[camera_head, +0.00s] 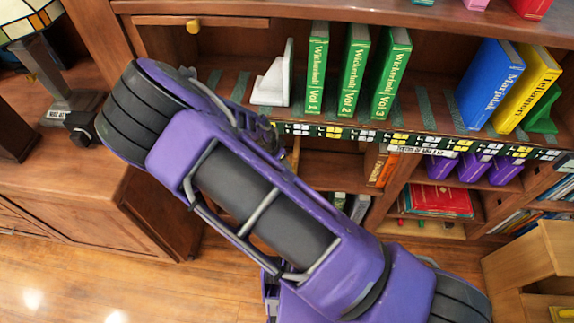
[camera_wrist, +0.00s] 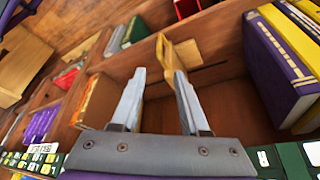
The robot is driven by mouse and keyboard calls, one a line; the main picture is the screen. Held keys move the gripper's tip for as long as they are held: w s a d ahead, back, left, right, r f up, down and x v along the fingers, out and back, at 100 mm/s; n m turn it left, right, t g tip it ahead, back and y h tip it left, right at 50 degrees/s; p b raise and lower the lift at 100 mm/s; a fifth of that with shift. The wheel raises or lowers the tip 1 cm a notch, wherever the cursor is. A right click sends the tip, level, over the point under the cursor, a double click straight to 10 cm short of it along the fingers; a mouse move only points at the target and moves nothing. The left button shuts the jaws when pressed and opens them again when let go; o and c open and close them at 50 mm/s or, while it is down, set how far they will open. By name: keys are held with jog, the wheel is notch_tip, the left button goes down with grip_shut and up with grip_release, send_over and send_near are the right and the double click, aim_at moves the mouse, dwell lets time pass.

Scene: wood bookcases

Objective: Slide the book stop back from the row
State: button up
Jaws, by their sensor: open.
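A tan, L-shaped book stop (camera_wrist: 184,52) stands in a shelf compartment in the wrist view. My gripper (camera_wrist: 160,74) is open, with its two metal fingers pointing at the stop. The stop's near edge shows between the fingertips; I cannot tell whether either finger touches it. A row of purple and yellow books (camera_wrist: 272,62) stands right of the stop, with bare shelf between them. In the head view my purple arm covers most of this compartment, and the fingers are not clear there.
Orange books (camera_wrist: 99,100) line the compartment's left side. A tile-patterned strip (camera_head: 330,131) runs along the shelf edge above. On the upper shelf are a pale bookend (camera_head: 272,83), green volumes (camera_head: 354,70), a blue book (camera_head: 488,82) and a yellow book (camera_head: 527,88). A lamp (camera_head: 30,20) stands left.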

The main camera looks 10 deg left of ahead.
jog(key=shift+v, duration=1.5)
